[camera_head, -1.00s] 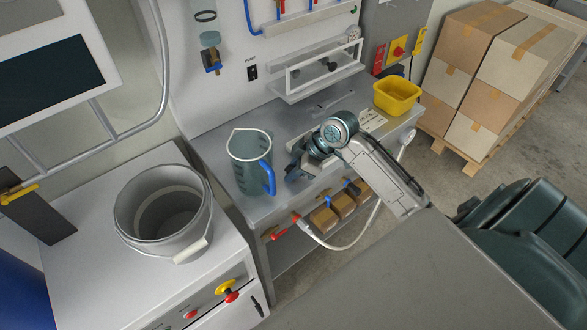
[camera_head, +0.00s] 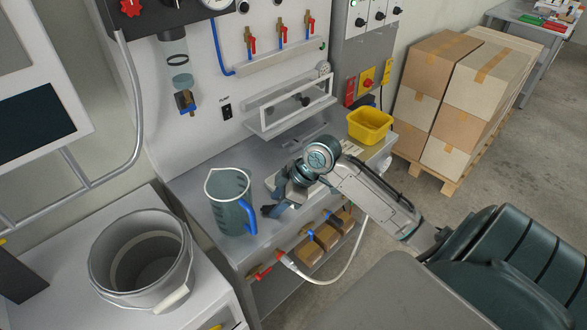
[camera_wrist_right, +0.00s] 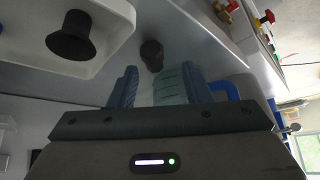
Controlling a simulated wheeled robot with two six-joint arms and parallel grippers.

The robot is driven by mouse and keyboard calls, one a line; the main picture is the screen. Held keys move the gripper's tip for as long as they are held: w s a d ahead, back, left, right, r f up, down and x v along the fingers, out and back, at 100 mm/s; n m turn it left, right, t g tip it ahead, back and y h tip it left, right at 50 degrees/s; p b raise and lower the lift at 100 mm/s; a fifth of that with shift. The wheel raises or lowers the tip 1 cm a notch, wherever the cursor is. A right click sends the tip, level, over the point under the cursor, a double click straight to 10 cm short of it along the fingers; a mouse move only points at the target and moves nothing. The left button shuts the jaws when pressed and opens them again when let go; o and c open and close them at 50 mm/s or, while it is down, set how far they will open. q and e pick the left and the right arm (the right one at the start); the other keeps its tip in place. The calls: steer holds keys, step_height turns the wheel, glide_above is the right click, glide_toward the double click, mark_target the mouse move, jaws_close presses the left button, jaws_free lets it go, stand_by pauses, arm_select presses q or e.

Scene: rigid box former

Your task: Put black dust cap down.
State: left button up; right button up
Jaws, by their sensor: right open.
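My right gripper (camera_head: 272,201) is low over the grey bench, just right of the measuring jug (camera_head: 230,205) with the blue handle. In the right wrist view its two blue fingers (camera_wrist_right: 160,84) are apart. A small black cylindrical piece, which looks like the dust cap (camera_wrist_right: 152,55), is on the grey surface just past the gap between the fingertips. I see no finger closed on it. A second black, flanged piece (camera_wrist_right: 72,36) sits in a white tray (camera_wrist_right: 105,66). In the head view the arm and gripper hide the cap. My left gripper is out of view.
A grey bucket (camera_head: 107,285) stands on the left cabinet. A yellow bin (camera_head: 370,125) is at the bench's far right. A clear-fronted shelf (camera_head: 290,110) is on the back panel. Valves with red handles (camera_head: 265,274) line the front edge, with a white hose (camera_head: 335,272) below.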

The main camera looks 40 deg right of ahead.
steer(key=b+v, duration=0.1)
steer(key=v, duration=0.8)
steer(key=shift+d+r, duration=0.2)
steer(key=shift+r, duration=0.1)
